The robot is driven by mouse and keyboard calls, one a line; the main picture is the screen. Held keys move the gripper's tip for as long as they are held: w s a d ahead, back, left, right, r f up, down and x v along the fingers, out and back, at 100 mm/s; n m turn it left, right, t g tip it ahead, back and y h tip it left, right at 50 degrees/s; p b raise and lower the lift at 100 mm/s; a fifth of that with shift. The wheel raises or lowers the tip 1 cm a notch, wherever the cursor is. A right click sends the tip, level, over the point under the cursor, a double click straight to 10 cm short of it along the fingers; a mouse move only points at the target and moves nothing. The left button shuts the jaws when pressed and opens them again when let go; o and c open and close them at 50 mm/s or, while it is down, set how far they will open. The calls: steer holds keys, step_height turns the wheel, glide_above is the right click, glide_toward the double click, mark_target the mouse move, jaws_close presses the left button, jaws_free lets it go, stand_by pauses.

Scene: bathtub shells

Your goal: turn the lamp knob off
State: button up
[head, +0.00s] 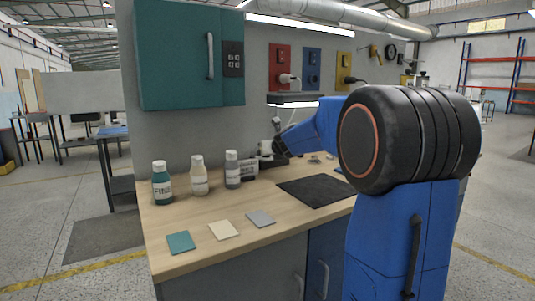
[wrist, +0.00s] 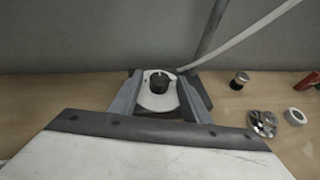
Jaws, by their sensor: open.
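In the wrist view, the lamp knob (wrist: 159,80) is a small black cylinder with a light mark on top, standing on a round white base (wrist: 158,101). My gripper (wrist: 160,90) is open, with one finger on the left of the knob and one on the right. I see space between the fingers and the knob. A grey pole (wrist: 208,32) rises just behind the right finger. In the head view, my gripper (head: 270,157) is at the back of the bench, and the knob is too small to tell there. A lit lamp head (head: 294,101) shows above my arm.
The wooden bench (head: 190,258) holds several bottles (head: 199,177) on the left, three colored tiles (head: 222,230) in front and a black mat (head: 312,191). In the wrist view, a small jar (wrist: 239,80) and metal parts (wrist: 262,123) lie right. A pale strip (wrist: 250,34) slants behind.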

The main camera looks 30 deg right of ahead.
steer(key=shift+w+f, duration=0.1)
steer(key=shift+w, duration=0.05)
steer(key=c, duration=1)
steer(key=shift+c, duration=0.2)
steer(key=shift+d+n+y, duration=0.25)
steer(key=shift+n+y, duration=0.65)
steer(key=shift+y, duration=0.2)
steer(key=n+y, duration=0.3)
steer(key=shift+d+y, duration=0.3)
steer(key=shift+d, duration=0.1)
steer(key=n+y, duration=0.1)
steer(key=n+g+y, duration=0.1)
steer(key=y, duration=0.1)
steer(key=shift+w+d+n, duration=0.15)
steer(key=shift+n, duration=0.25)
steer(key=n+g+y, duration=0.1)
steer(key=n+y, duration=0.1)
steer(key=n+g+y, duration=0.2)
steer(key=shift+w+d, duration=0.15)
steer(key=shift+w, duration=0.05)
steer(key=shift+n, duration=0.3)
